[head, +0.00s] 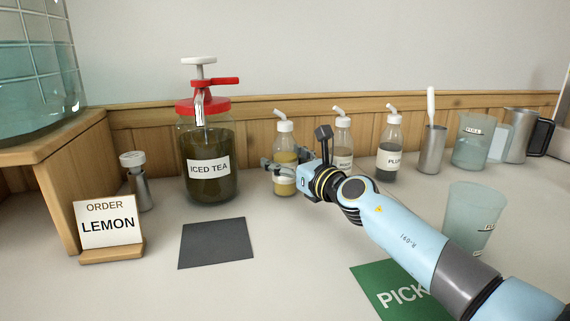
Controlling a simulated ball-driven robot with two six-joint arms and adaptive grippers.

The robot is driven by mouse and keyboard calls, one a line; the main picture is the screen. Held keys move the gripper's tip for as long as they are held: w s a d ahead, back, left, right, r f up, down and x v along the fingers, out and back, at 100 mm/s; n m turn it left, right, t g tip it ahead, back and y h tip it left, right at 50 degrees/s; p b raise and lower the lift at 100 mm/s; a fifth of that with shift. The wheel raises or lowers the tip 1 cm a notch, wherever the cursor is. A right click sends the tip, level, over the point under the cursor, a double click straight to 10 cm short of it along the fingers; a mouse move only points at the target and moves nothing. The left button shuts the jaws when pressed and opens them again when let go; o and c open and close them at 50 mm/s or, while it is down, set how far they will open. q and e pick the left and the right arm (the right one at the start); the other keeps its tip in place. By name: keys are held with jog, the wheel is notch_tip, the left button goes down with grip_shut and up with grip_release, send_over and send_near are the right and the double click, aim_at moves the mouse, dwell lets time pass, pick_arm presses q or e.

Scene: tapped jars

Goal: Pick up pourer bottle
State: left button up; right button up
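Three pourer bottles with white spouted caps stand at the back of the counter. The left one (285,146) holds yellow liquid, and its label is mostly hidden by my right gripper. The middle one (343,137) is partly hidden behind my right wrist, its label unclear. The right one (389,150) holds dark liquid and has a label starting "PLU". My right gripper (274,169) is at the yellow bottle's body, its fingers overlapping it. I cannot tell whether they grip it. The bottle is upright. My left gripper is out of view.
An iced tea jar (211,150) with a red pump stands left of the bottles. A card (108,225) reads "ORDER LEMON". A dark mat (215,243) lies clear in front. A green mat (385,290), a tumbler (472,215) and a metal cup (432,150) are at right.

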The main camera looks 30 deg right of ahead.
jog(key=c, duration=1.1)
jog(key=shift+c, duration=0.6)
jog(key=shift+r, duration=0.2)
